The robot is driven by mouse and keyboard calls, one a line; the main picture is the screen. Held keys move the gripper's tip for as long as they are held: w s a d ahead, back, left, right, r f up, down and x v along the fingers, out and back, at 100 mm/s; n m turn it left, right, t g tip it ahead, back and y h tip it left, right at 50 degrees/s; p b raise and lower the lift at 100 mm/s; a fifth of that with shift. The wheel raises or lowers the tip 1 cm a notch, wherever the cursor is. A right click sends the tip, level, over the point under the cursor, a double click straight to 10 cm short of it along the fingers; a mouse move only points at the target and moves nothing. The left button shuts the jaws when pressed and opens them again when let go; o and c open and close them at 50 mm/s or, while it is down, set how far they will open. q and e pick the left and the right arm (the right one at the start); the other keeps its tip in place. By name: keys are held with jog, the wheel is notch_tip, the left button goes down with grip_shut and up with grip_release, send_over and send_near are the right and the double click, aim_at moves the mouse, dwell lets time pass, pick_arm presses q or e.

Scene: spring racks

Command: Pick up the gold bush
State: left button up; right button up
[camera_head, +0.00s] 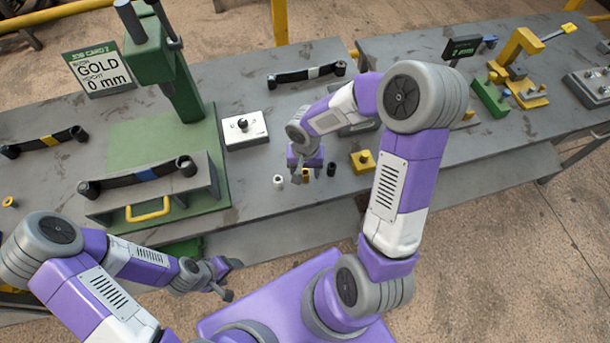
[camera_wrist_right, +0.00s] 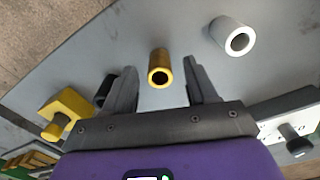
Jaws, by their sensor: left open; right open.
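The gold bush (camera_wrist_right: 158,66) is a short hollow cylinder on the grey bench. In the right wrist view it stands between the two spread fingers of my right gripper (camera_wrist_right: 160,76), with a gap on each side. In the head view the gold bush (camera_head: 306,174) is partly hidden by my right gripper (camera_head: 306,178), which points down over it. A white bush (camera_head: 278,181) and a black bush (camera_head: 332,169) stand on either side of it. My left gripper (camera_head: 228,279) is open and empty, low in front of the bench and far from the bushes.
A yellow block (camera_head: 362,160) stands right of the black bush. A white plate with a black knob (camera_head: 245,130) lies to the left. A green press (camera_head: 170,70) and a job card reading GOLD, 0 mm (camera_head: 98,70) are further left. The bench's front edge is close to the bushes.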

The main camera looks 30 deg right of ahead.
jog(key=shift+f, duration=0.7)
jog(key=shift+r, duration=0.1)
jog(key=c, duration=1)
